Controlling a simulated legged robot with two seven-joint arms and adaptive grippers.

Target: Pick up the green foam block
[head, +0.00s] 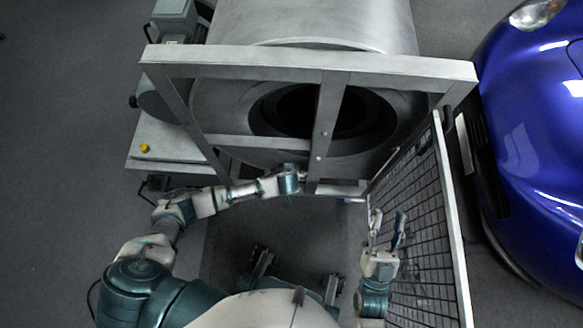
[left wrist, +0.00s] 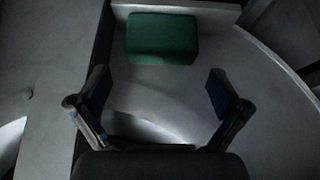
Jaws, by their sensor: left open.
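The green foam block (left wrist: 162,40) shows in the left wrist view, at the top middle, resting on a grey metal surface against a pale ledge. My left gripper (left wrist: 155,92) is open and empty, its two dark finger pads apart, with the block ahead of and between their lines, not touching. In the head view the left arm reaches to the frame of the machine, and its gripper is hidden past the wrist. The block is not visible in the head view. My right gripper (head: 386,228) is open and empty beside the mesh panel.
A big grey drum machine (head: 222,103) stands behind a metal frame (head: 405,66). A mesh panel (head: 421,225) stands at the right, close to my right gripper. A blue car (head: 535,135) is beyond it. Open floor lies at the left.

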